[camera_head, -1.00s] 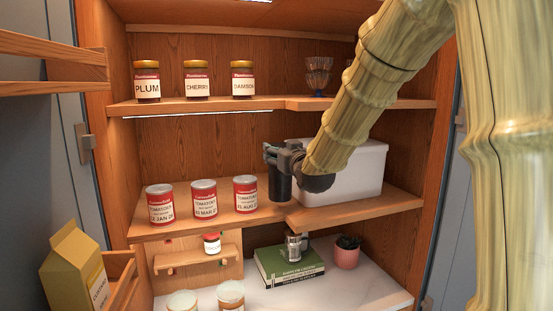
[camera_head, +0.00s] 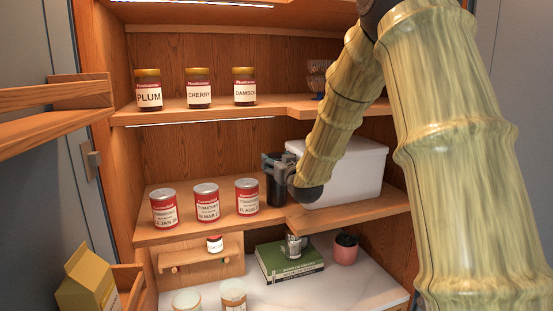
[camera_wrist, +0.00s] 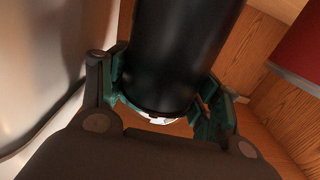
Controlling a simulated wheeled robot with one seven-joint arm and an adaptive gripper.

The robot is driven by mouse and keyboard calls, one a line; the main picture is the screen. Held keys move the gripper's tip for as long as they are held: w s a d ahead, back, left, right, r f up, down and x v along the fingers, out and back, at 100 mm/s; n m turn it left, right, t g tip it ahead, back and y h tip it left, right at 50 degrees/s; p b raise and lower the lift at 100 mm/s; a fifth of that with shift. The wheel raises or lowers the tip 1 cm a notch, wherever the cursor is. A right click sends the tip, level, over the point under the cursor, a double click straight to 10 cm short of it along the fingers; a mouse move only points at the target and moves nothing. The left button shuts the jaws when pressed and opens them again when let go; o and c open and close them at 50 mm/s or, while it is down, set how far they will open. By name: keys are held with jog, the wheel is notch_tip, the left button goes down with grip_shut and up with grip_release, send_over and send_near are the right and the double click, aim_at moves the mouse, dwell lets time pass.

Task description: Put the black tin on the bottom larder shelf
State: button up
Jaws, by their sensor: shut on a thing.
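The black tin (camera_head: 275,190) is upright at the bottom shelf of the upper cupboard, between the tomato tins and a white bin. My gripper (camera_head: 277,165) is around it in the head view, reaching in from the right. In the wrist view the black tin (camera_wrist: 185,50) fills the upper middle, with the green-padded fingers of my gripper (camera_wrist: 160,108) against both its sides. I cannot tell whether the tin's base touches the shelf. The bottom larder shelf (camera_head: 165,235) is a wooden board with a stepped front edge.
Several red tomato tins, such as the nearest (camera_head: 247,197), stand in a row left of the black tin. The white bin (camera_head: 350,175) is close on its right. Jam jars (camera_head: 198,90) stand on the shelf above. A green book (camera_head: 290,262) lies on the counter below.

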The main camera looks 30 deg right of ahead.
jog(key=shift+w+f, duration=0.1)
jog(key=shift+f, duration=0.25)
jog(key=o, duration=1.9)
jog(key=shift+c, duration=0.2)
jog(key=b+v, duration=0.7)
jog(key=v, duration=0.5)
